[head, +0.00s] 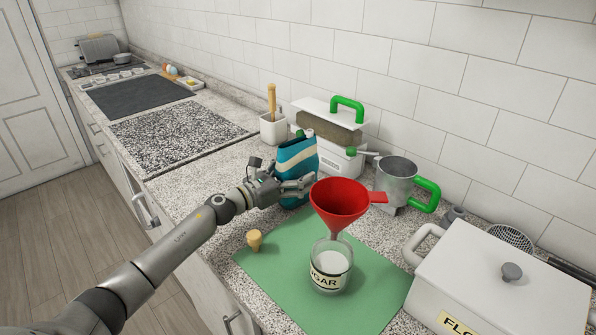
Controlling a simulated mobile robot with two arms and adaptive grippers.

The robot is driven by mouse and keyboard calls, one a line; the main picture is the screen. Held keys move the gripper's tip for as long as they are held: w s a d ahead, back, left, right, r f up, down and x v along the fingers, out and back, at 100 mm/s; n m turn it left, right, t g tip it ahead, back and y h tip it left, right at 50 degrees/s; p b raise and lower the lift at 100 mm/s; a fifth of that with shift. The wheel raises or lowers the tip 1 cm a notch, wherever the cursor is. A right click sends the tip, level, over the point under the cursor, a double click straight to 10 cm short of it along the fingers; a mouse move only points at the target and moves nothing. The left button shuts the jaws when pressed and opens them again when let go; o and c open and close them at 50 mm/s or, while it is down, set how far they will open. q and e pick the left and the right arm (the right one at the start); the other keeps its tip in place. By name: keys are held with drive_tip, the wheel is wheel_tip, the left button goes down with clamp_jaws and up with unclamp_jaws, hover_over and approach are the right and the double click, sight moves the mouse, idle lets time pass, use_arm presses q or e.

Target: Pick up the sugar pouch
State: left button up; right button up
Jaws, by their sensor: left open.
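The sugar pouch is most likely the teal and cream pouch (298,155), standing upright on the counter in front of the wall; no writing can be read on it. My left gripper (301,185) is open at the pouch's lower front, with its fingers overlapping it in the picture. Whether the fingers touch the pouch cannot be told. A glass jar (328,281) labelled SUGAR holds white contents and stands on a green mat (268,282). A red funnel (340,205) sits above the jar's mouth. My right gripper is not in view.
A metal sifter (394,183) and a white flour box (500,280) stand right.

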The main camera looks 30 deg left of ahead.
use_arm(q)
drive_tip(key=shift+w+d, duration=0.15)
drive_tip(key=shift+w, duration=0.2)
drive_tip(key=shift+s, duration=0.1)
drive_tip(key=c, duration=1.1)
drive_tip(key=shift+r, duration=0.1)
drive_tip(key=shift+r, duration=0.1)
